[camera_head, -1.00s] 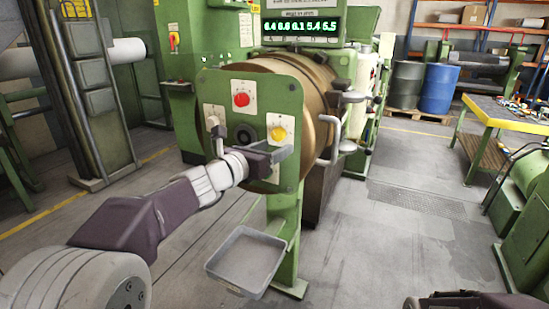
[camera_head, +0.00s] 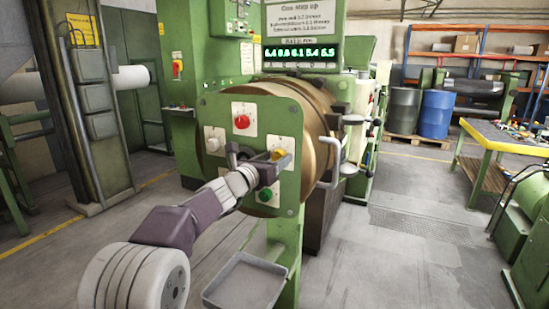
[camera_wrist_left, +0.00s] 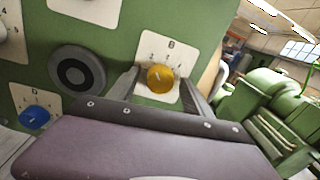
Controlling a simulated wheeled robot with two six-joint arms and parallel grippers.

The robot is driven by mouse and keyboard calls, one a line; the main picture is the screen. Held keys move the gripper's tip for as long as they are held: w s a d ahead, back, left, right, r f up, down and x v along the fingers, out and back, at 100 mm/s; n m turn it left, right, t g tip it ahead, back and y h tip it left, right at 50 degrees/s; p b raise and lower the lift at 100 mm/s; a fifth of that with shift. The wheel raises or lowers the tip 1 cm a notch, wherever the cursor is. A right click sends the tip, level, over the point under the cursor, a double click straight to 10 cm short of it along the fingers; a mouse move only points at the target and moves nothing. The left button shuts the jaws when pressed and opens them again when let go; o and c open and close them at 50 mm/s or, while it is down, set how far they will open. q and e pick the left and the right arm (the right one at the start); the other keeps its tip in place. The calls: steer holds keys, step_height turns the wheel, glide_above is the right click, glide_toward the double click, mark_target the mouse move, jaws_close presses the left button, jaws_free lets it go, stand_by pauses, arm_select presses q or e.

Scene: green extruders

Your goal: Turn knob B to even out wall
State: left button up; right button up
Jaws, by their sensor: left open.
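The yellow knob (camera_head: 278,154) sits on a white plate at the right of the green machine's front panel (camera_head: 225,108). In the left wrist view the yellow knob (camera_wrist_left: 160,78) has a letter above it that looks like B. My left gripper (camera_head: 262,156) is open in front of this knob. In the left wrist view its two fingers (camera_wrist_left: 160,88) stand on either side of the knob; contact is not clear. A lit green display (camera_head: 306,54) above shows a row of thickness numbers, hard to read exactly. My right gripper is not visible.
A grey tray (camera_head: 245,283) juts out below. A yellow-edged workbench (camera_head: 505,135) and blue drum (camera_head: 437,115) stand at the right. The floor between is clear.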

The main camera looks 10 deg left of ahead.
arm_select(q)
jaws_close()
steer(key=shift+f, duration=0.1)
steer(key=m+b, duration=0.2)
steer(key=shift+m, duration=0.4)
steer(key=m+b, duration=0.2)
steer(key=m, duration=0.2)
steer(key=m+b, duration=0.1)
steer(key=m, duration=0.3)
steer(key=shift+d+m+y+b, duration=0.1)
steer(key=shift+m+y+b, duration=0.25)
steer(key=shift+m+y, duration=0.05)
steer(key=shift+m+b, duration=0.55)
steer(key=shift+m, duration=1.25)
